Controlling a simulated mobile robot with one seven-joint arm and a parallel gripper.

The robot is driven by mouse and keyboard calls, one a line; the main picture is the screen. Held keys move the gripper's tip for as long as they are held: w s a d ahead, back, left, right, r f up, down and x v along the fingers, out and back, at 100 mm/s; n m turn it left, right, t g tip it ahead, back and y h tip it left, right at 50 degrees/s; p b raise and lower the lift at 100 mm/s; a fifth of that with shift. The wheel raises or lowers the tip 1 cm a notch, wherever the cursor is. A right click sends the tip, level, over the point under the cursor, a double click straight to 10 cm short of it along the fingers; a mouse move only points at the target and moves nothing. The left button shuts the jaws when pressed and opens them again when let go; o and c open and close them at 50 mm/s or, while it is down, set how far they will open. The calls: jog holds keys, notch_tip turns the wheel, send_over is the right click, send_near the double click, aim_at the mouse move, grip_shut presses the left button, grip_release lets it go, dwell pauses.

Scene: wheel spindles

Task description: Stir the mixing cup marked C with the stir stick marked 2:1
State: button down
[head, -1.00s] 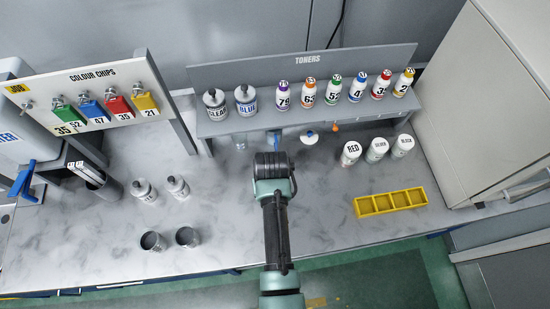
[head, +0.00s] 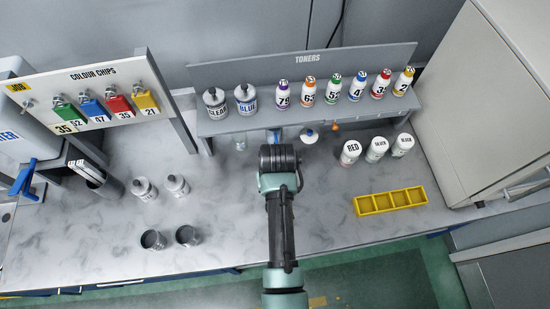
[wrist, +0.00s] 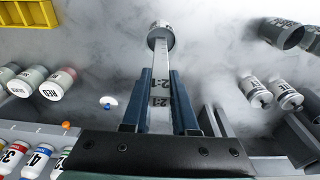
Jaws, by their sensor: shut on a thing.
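My gripper (wrist: 160,80) is shut on a pale stir stick (wrist: 161,88) marked 2:1, with the stick between its two blue fingers. No letter on this cup can be read.
A toner shelf (head: 330,117) stands behind my arm. Red, silver and black bottles (head: 376,149) and an empty yellow tray (head: 391,201) are to the right. A stick holder (head: 95,178) and two white bottles (head: 160,188) are to the left. The counter's front middle is mostly clear.

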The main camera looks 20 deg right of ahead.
jog(key=shift+r, duration=4.5)
